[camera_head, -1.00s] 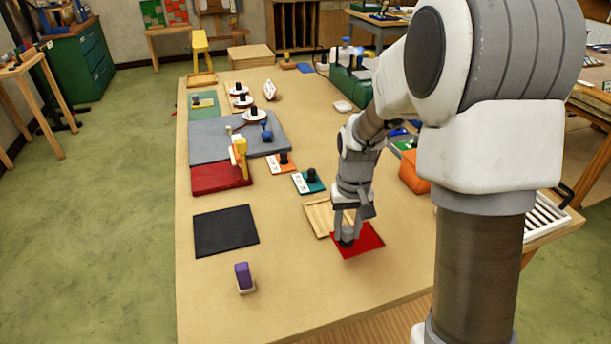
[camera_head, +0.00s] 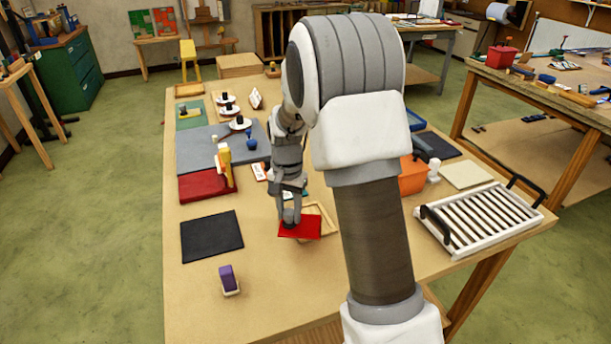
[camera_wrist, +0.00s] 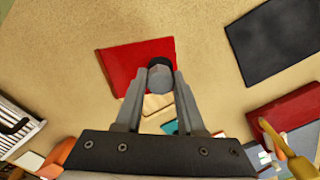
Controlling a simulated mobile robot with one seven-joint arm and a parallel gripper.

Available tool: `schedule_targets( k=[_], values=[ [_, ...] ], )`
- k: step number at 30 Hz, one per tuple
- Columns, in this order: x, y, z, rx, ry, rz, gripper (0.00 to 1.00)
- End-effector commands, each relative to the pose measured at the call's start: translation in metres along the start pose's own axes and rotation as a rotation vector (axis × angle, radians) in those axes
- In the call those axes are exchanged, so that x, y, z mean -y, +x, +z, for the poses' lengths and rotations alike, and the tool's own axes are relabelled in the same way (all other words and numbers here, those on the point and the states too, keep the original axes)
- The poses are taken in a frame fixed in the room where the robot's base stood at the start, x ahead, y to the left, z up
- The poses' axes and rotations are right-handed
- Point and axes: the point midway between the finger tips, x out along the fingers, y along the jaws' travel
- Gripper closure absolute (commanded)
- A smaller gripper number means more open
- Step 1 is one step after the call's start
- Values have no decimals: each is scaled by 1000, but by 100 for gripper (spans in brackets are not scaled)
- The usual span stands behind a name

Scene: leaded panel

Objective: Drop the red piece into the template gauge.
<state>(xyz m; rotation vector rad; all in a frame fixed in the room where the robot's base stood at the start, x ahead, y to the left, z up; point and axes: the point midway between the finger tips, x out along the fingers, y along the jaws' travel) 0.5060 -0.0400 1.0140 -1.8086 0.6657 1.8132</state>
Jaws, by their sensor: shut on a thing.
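The red piece (camera_head: 305,230) is a flat red square with a dark round knob. My gripper (camera_head: 291,217) is shut on its knob from above. In the wrist view, the fingers of my gripper (camera_wrist: 160,88) close on the grey knob, and the red piece (camera_wrist: 120,65) extends left of it. A light wooden frame (camera_head: 328,226) lies just behind and right of the red piece, which hides part of it. It may be the template gauge, but I cannot be sure. The red piece looks slightly raised; its exact height cannot be told.
A black mat (camera_head: 211,236) lies left of the red piece, with a purple block (camera_head: 227,279) in front. A dark red slab (camera_head: 203,184) with a yellow-handled tool lies farther back. A white slatted rack (camera_head: 480,218) stands right.

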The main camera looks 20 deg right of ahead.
Motion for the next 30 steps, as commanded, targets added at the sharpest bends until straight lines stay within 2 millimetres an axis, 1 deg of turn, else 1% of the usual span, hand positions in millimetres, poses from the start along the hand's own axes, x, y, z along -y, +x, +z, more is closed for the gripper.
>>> schedule_targets(
  k=[1, 9, 15, 18, 21, 25, 30],
  values=[
    [0, -4, -12, -1, 87, 0, 100],
    [0, -12, -64, -1, 589, 0, 100],
    [-4, -16, -95, -3, 908, 2, 100],
    [-5, -17, -105, -3, 1018, 2, 100],
    [-6, -17, -111, -3, 1090, 2, 100],
    [-7, -17, -114, -3, 1130, 3, 100],
    [-7, -17, -115, -3, 1133, 2, 100]
  ],
)
